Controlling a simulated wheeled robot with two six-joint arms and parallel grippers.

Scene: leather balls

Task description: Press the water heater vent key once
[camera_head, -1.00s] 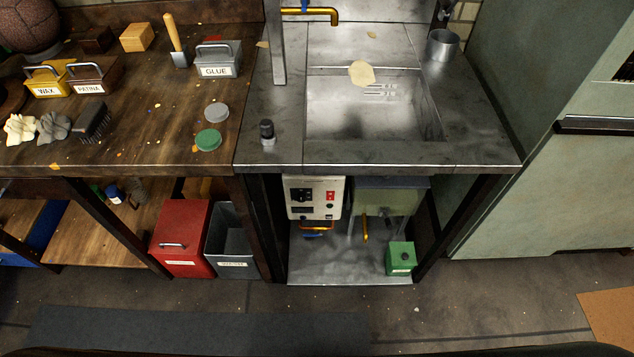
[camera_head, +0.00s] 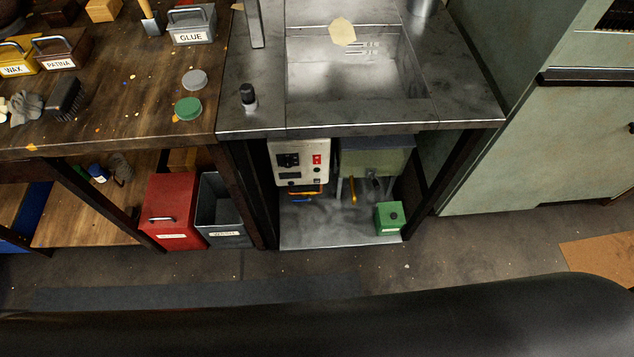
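The water heater (camera_head: 299,162) is a cream box under the metal sink counter, at the middle of the head view. Its front has a dark panel at the left, a red switch (camera_head: 317,159) at the right and small dark round parts lower down. Orange and blue pipes (camera_head: 303,193) come out below it. The parts are too small to tell which one is the vent key. Neither of my grippers shows in the view.
The metal sink (camera_head: 350,85) is above the heater. A green box (camera_head: 389,218) stands at the lower right under it. A red bin (camera_head: 172,212) and a grey bin (camera_head: 222,210) stand to the left. A green cabinet (camera_head: 560,150) is at the right. Floor in front is open.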

